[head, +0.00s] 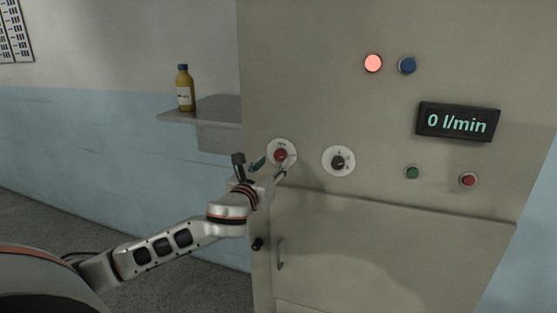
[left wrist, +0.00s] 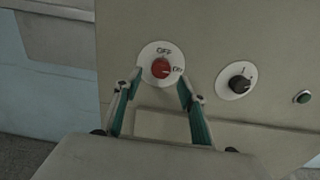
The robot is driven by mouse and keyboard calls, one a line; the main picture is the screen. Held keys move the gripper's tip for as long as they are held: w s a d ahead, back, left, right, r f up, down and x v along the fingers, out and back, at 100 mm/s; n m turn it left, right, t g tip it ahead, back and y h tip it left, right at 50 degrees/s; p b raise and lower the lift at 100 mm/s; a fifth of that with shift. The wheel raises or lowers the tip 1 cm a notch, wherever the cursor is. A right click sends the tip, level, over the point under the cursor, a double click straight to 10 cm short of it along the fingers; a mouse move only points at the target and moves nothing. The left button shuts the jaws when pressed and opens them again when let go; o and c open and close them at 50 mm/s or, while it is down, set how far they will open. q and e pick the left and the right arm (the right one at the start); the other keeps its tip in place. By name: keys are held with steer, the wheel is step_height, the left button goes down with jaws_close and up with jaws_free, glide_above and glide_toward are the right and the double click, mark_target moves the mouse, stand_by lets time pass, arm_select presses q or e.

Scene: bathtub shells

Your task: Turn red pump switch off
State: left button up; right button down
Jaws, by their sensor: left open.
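The red pump switch (head: 280,155) is a red knob on a round white plate on the cabinet front. In the left wrist view the red knob (left wrist: 161,68) sits at the upper middle, with "OFF" lettered above it and smaller lettering at its right. My left gripper (head: 269,168) is open, its green-padded fingers reaching toward the panel. In the left wrist view the fingers of the left gripper (left wrist: 158,88) stand on either side just below the knob; whether they touch the plate I cannot tell. My right gripper is not in view.
A black knob (head: 338,162) on a white plate is to the right. Green (head: 412,172) and red (head: 468,180) buttons, a lit red lamp (head: 373,63), a blue lamp (head: 407,65) and a display (head: 457,121) reading 0 l/min share the cabinet. A bottle (head: 185,89) stands on a shelf (head: 213,109).

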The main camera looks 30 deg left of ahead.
mark_target(279, 157)
arm_select(q)
steer(key=shift+x, duration=2.05)
steer(key=shift+d, duration=0.1)
steer(key=c, duration=1.1)
